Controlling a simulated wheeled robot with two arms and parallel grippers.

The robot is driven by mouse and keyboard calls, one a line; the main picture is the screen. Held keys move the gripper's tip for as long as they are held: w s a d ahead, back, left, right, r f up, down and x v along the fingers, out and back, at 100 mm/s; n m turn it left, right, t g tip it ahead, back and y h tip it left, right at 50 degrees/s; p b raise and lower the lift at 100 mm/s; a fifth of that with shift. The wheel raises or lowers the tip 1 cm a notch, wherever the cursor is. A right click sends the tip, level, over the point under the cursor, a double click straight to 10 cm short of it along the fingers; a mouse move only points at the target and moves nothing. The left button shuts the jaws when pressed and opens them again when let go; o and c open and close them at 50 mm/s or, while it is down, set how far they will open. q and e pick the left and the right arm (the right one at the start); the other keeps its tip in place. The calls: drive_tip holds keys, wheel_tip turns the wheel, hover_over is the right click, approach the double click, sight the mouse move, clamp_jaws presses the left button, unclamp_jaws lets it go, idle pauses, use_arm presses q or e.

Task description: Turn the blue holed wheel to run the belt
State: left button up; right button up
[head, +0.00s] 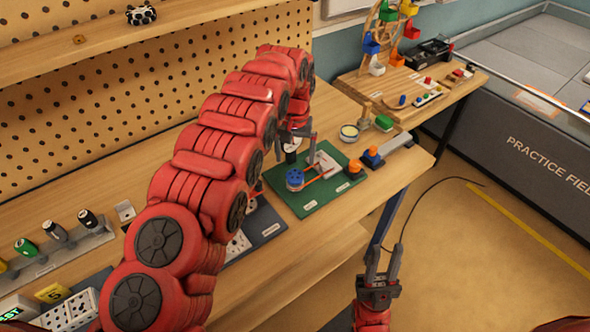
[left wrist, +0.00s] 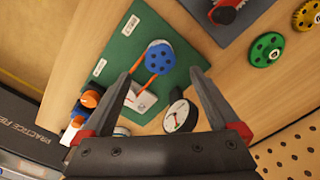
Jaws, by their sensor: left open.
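The blue holed wheel (head: 295,178) stands on a green board (head: 310,208) on the bench. In the left wrist view the wheel (left wrist: 159,57) shows several dark holes. An orange belt (left wrist: 147,87) runs from it to a pale plate (left wrist: 141,98). My left gripper (head: 297,156) is above the board, near the wheel. Its open fingers (left wrist: 161,76) are spread with nothing between them, and the wheel appears just beyond the tips. My right gripper (head: 384,251) is open and empty in front of the bench, over the floor.
A black-rimmed dial (left wrist: 181,115) stands beside the board. An orange knob (head: 354,167) and a blue block with an orange top (head: 372,157) are to the right. Green (left wrist: 266,50) and yellow wheels (left wrist: 308,16) lie off the board. A pegboard (head: 140,100) rises behind.

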sight(295, 175)
use_arm(q)
wheel_tip(295, 175, down, 7)
drive_tip(key=shift+w+r+p, duration=0.1)
drive_tip(key=shift+r+p, duration=0.05)
drive_tip(key=shift+p, duration=0.6)
drive_tip(key=c, duration=1.4)
